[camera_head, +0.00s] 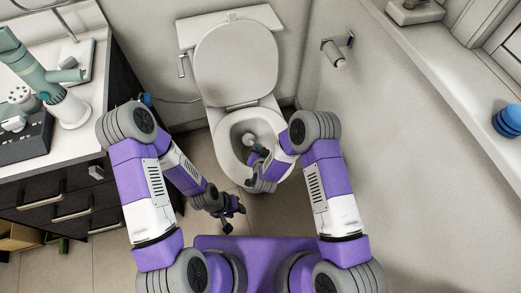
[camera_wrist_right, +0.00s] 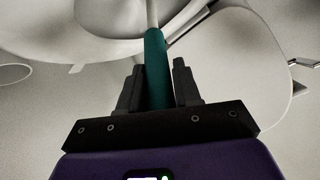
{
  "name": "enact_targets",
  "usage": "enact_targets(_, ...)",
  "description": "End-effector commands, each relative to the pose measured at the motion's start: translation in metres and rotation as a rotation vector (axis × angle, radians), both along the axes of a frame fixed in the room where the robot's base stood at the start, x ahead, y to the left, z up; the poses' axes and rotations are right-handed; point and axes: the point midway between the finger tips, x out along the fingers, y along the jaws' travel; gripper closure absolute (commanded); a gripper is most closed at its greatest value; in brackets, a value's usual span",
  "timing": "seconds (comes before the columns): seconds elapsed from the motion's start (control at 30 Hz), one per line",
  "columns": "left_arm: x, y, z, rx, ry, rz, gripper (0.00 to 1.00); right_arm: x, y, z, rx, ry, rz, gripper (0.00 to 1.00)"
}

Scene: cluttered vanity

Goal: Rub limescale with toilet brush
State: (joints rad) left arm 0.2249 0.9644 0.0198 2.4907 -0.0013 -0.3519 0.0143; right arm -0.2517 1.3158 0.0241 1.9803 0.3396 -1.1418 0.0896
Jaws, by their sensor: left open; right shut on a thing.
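The toilet (camera_head: 235,65) stands at the back centre with its lid up and its bowl open. My right gripper (camera_head: 258,172) is over the front of the bowl, shut on the toilet brush. The brush's teal handle (camera_wrist_right: 156,65) runs between the two fingers of my right gripper (camera_wrist_right: 158,88) in the right wrist view. A paler shaft leads on from it toward the bowl. The brush end (camera_head: 249,140) is inside the bowl; I cannot tell whether it touches the wall. Limescale cannot be made out. My left gripper (camera_head: 233,215) is open and empty, low in front of the toilet.
A vanity with dark drawers (camera_head: 65,205) and a white top stands at the left, crowded with bottles and a dark organizer (camera_head: 25,140). A paper holder (camera_head: 335,52) is on the right wall. A ledge at the far right bears a blue round item (camera_head: 508,121).

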Motion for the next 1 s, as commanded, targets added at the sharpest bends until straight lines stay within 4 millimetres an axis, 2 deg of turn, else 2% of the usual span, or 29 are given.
enact_targets(0.6, 0.000, 0.000, 0.000, 0.000, 0.000, 0.000, 0.57, 0.009, -0.027, -0.001, 0.000, 0.001, 0.000, 1.00)
enact_targets(0.87, 0.000, 0.000, 0.000, 0.000, 0.000, 0.000, 0.57, 0.010, -0.028, -0.001, -0.001, -0.001, -0.001, 1.00)
enact_targets(1.0, 0.000, 0.000, 0.006, 0.000, 0.000, 0.000, 0.57, 0.008, -0.029, 0.006, -0.001, -0.001, -0.001, 1.00)
